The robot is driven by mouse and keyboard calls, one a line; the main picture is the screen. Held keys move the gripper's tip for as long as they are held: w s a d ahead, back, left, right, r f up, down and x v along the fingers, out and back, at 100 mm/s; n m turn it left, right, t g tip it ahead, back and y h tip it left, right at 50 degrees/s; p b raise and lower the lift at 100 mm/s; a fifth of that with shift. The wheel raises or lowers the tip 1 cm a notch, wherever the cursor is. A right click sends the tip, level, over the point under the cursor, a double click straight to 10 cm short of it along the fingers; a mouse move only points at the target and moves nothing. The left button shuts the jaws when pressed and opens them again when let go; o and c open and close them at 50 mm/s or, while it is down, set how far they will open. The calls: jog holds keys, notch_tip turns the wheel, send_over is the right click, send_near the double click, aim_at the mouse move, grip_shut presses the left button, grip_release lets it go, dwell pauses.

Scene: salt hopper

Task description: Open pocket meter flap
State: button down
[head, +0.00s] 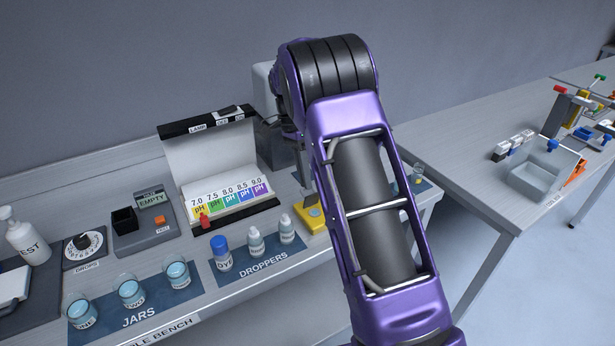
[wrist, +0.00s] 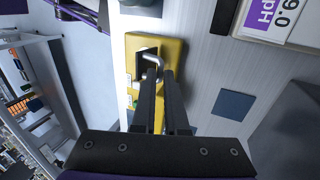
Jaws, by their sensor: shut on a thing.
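A yellow device (head: 313,218), which I take for the pocket meter, lies at the right end of the bench, beside the droppers mat. It also shows in the wrist view (wrist: 170,48), with a dark opening and a bent metal handle (wrist: 152,59) near its left side. My gripper (wrist: 159,76) is shut on this metal handle, with its two dark fingers close together over the yellow body. The fingers partly cover the handle and opening, so I cannot tell how far any flap is open. In the head view my arm hides part of this area.
Dropper bottles (head: 256,243) stand just left of the yellow device, with jars (head: 131,292) farther left. A pH chart stand (head: 226,200) and a grey box with an "EMPTY" display (head: 143,229) are behind. A second table (head: 480,150) stands at right, across a gap.

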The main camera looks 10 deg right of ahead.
jog(key=shift+w+f+g+h, duration=0.25)
jog(key=shift+w+g+h, duration=0.1)
jog(key=shift+g, duration=0.35)
jog(key=c, duration=0.9)
grip_release()
jog(key=shift+c, duration=0.2)
jog(key=shift+w, duration=0.1)
jog(key=v, duration=0.7)
jog(key=shift+r, duration=0.25)
jog(key=shift+w, duration=0.1)
